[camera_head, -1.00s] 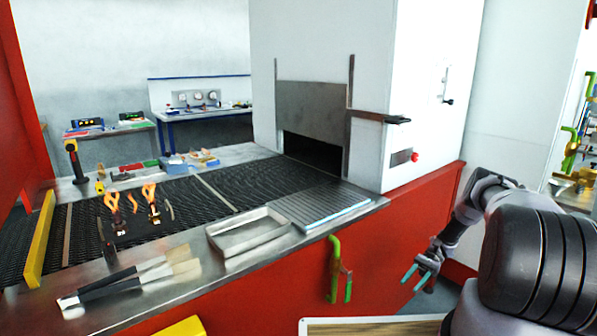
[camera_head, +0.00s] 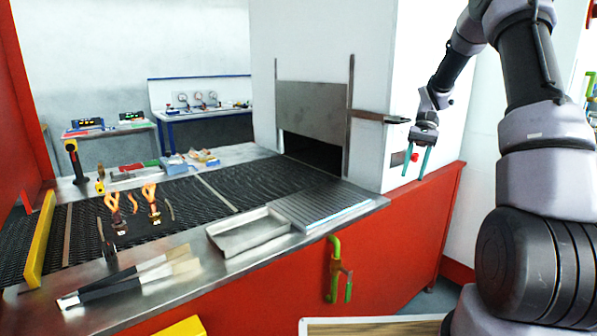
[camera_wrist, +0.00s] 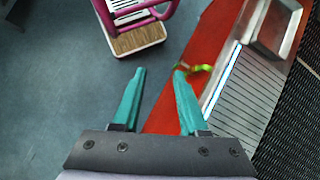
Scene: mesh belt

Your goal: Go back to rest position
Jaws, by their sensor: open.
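My gripper (camera_head: 418,163) is at the right of the head view, in front of the white oven housing and above the red base's right end. Its two teal fingers point down, apart, with nothing between them. In the wrist view my gripper (camera_wrist: 155,96) is also open and empty, with floor and part of the red base below it. My arm rises from the lower right and bends over to the gripper.
The red base (camera_head: 400,240) carries the mesh belt (camera_head: 190,205), a metal tray (camera_head: 250,235) and a ribbed plate (camera_head: 320,208). A lever (camera_head: 383,117) juts from the oven near my gripper. Grey floor (camera_wrist: 50,90) is clear.

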